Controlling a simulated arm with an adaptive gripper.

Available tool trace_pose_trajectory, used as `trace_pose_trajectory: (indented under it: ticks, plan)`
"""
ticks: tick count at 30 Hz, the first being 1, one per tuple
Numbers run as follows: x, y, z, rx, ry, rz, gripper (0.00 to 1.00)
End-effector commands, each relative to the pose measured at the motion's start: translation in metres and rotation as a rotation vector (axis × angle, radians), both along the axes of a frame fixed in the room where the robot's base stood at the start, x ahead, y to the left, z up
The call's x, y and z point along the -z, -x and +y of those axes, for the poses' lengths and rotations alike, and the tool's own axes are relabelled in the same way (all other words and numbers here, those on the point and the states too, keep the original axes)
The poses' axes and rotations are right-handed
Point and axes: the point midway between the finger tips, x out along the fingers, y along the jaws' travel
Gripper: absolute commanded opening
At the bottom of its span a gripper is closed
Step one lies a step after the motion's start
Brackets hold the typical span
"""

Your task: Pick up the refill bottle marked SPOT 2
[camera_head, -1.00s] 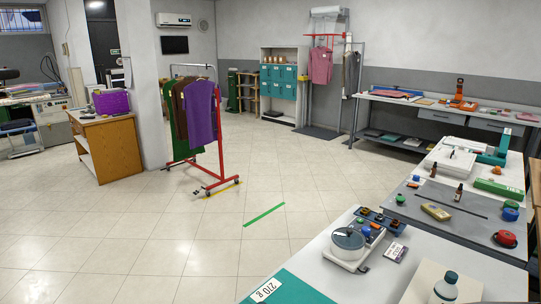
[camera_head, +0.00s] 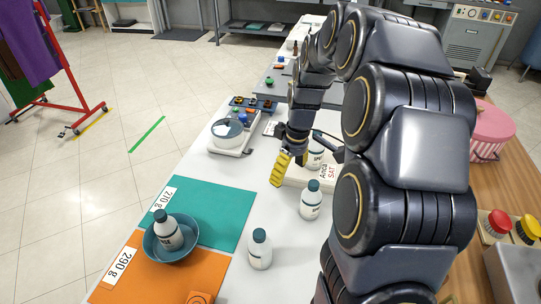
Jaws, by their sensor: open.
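Several white refill bottles with dark teal caps stand upright on the white table. One bottle (camera_head: 316,153) stands on a pale board right beside my gripper (camera_head: 289,167), partly hidden by my arm. A second bottle (camera_head: 310,203) stands just in front of the board. A third bottle (camera_head: 260,251) stands nearer, beside the mats. A fourth bottle (camera_head: 168,235) sits in a blue bowl (camera_head: 188,252). Their labels are too small to read, so I cannot tell which is SPOT 2. My gripper has yellow finger pads, is open and points down, with nothing visible between its fingers.
A pink striped box (camera_head: 490,130) is at right.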

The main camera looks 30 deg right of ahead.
Motion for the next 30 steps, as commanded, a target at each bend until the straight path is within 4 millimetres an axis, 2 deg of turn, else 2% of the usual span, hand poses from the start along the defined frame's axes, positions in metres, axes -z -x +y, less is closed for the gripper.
trace_pose_trajectory:
  ticks: [1, 3, 6, 9, 12, 22, 30]
  plan:
    - [0.014, -0.007, -0.024, -0.002, 0.003, -0.011, 0.65]
    - [0.028, -0.013, -0.051, -0.018, 0.013, -0.026, 0.65]
    - [0.043, -0.018, -0.08, -0.034, 0.03, -0.045, 0.65]
    - [0.053, -0.018, -0.097, -0.045, 0.04, -0.052, 0.65]
    - [0.06, -0.019, -0.102, -0.05, 0.045, -0.055, 0.65]
    - [0.091, -0.023, -0.102, -0.052, 0.046, -0.055, 0.65]
    - [0.129, -0.026, -0.103, -0.051, 0.044, -0.054, 0.65]
